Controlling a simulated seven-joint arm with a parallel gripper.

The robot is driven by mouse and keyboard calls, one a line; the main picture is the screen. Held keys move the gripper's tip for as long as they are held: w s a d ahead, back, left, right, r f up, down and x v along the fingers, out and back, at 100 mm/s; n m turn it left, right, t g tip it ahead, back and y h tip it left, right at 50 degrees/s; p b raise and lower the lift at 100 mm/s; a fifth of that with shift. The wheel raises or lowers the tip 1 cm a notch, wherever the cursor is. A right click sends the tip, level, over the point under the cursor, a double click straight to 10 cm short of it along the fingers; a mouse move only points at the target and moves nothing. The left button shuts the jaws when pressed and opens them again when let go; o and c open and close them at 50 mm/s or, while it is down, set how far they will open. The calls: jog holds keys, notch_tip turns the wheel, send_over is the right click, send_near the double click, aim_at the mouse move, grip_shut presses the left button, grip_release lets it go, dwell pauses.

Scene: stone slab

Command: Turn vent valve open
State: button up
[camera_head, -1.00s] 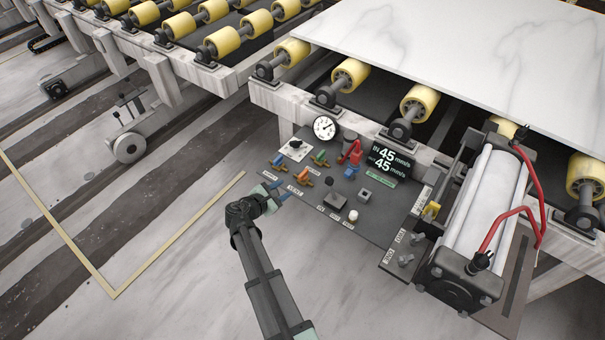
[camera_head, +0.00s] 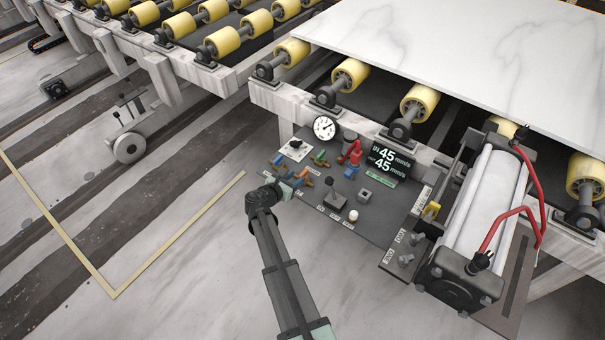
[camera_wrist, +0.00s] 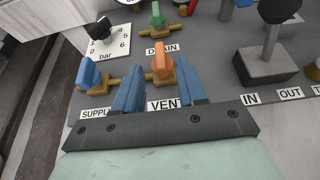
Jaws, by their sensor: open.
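The vent valve has an orange lever handle (camera_wrist: 162,60) on a brass body and sits above the VENT label (camera_wrist: 163,105) in the wrist view. My gripper (camera_wrist: 160,68) is open, with one blue finger on each side of the orange handle. Small gaps seem to show between the fingers and the handle; contact cannot be told. The handle points roughly up the picture, across the brass body. In the head view my gripper (camera_head: 299,181) is low at the panel's left front and partly hides the vent valve.
The blue supply valve (camera_wrist: 88,73) is close on the left and the green drain valve (camera_wrist: 157,15) lies beyond. A black-knobbed lever (camera_wrist: 270,45) stands to the right. The head view also shows a gauge (camera_head: 325,127), a speed display (camera_head: 389,160) and a large cylinder (camera_head: 485,210).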

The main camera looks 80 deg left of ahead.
aim_at(302, 174)
jog(key=shift+x, duration=2.9)
grip_shut()
